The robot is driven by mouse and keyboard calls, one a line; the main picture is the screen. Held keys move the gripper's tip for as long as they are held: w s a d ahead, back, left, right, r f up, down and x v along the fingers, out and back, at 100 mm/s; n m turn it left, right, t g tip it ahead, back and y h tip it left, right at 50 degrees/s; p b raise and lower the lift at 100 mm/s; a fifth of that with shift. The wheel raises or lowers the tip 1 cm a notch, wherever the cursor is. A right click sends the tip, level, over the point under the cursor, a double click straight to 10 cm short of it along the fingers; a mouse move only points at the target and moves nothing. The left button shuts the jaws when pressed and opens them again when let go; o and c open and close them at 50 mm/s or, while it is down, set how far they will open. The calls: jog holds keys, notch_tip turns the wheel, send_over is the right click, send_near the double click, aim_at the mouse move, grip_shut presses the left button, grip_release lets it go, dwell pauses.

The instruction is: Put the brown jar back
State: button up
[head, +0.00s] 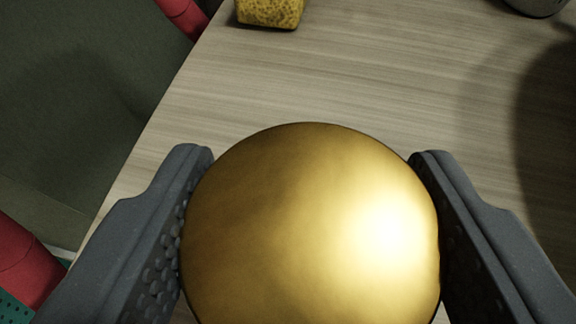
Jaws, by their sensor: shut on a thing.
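A round, shiny golden-brown thing (290,220), which I take to be the brown jar seen from above, fills the lower middle of the head view. My gripper (312,225) is shut on it, with one dark grey padded finger against its left side and one against its right. The jar hides what is directly below it, and its lower edge is cut off by the picture. I cannot tell whether it touches the wooden surface or is held above it.
A pale wooden tabletop (390,70) spreads behind the jar, mostly clear. A yellow speckled sponge-like block (270,12) lies at the top. A grey metallic round thing (537,5) is cut off at the top right. Red tubes (25,262) show beyond the table's left edge.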

aim_at(304, 258)
jog(key=shift+f+b, duration=0.6)
jog(key=shift+f, duration=1.15)
jog(key=o, duration=1.1)
jog(key=shift+c, duration=0.2)
